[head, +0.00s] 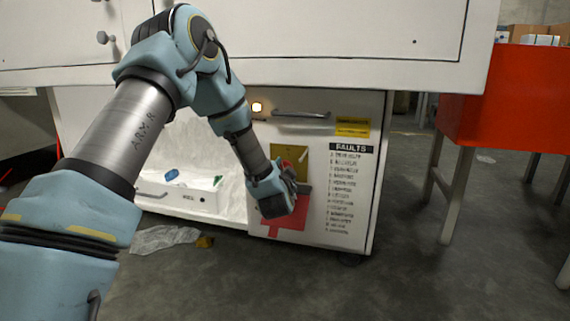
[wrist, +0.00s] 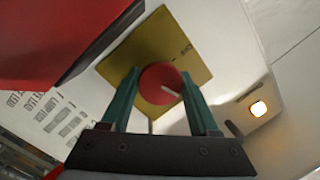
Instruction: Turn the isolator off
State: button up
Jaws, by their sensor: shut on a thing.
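The isolator is a round red knob (wrist: 152,82) with a pale pointer mark, on a yellow plate (wrist: 180,42) on the white cabinet front. In the head view the yellow plate (head: 291,151) shows above my gripper (head: 298,176), which hides most of the knob. In the wrist view the two green fingers of my gripper (wrist: 160,77) stand on either side of the knob and are shut on it. The pale mark lies slanted across the knob, toward the right finger. Lettering on the plate is too small to read.
An amber lamp (head: 257,107) glows on the cabinet (head: 370,190), beside a bar handle (head: 301,114). A "FAULTS" list (head: 350,190) is to the right. A white overhang (head: 370,72) juts above. Clear sheeting (head: 165,238) lies on the floor.

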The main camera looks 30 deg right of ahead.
jog(key=n, duration=0.1)
jog(key=n+p, duration=0.2)
jog(key=shift+r+g, duration=0.25)
jog(key=shift+g, duration=0.05)
jog(key=n+g+p, duration=0.1)
jog(key=n+p, duration=0.1)
jog(key=n, duration=0.1)
jog(key=shift+w+a+n, duration=0.1)
jog(key=shift+n, duration=0.2)
jog(key=n+p, duration=0.1)
jog(key=n, duration=0.2)
jog(key=shift+f+g+h+p, duration=0.1)
jog(key=shift+g+h+p, duration=0.3)
jog(key=shift+n+p, duration=0.5)
jog(key=shift+n, duration=0.8)
jog(key=shift+f+g+h, duration=0.1)
jog(key=shift+g+h, duration=0.2)
jog(key=o, duration=1.3)
jog(key=shift+o, duration=0.2)
jog(key=p+v, duration=0.3)
jog(key=v, duration=0.7)
jog(key=shift+s+a+p, duration=0.25)
jog(key=shift+s+p, duration=0.05)
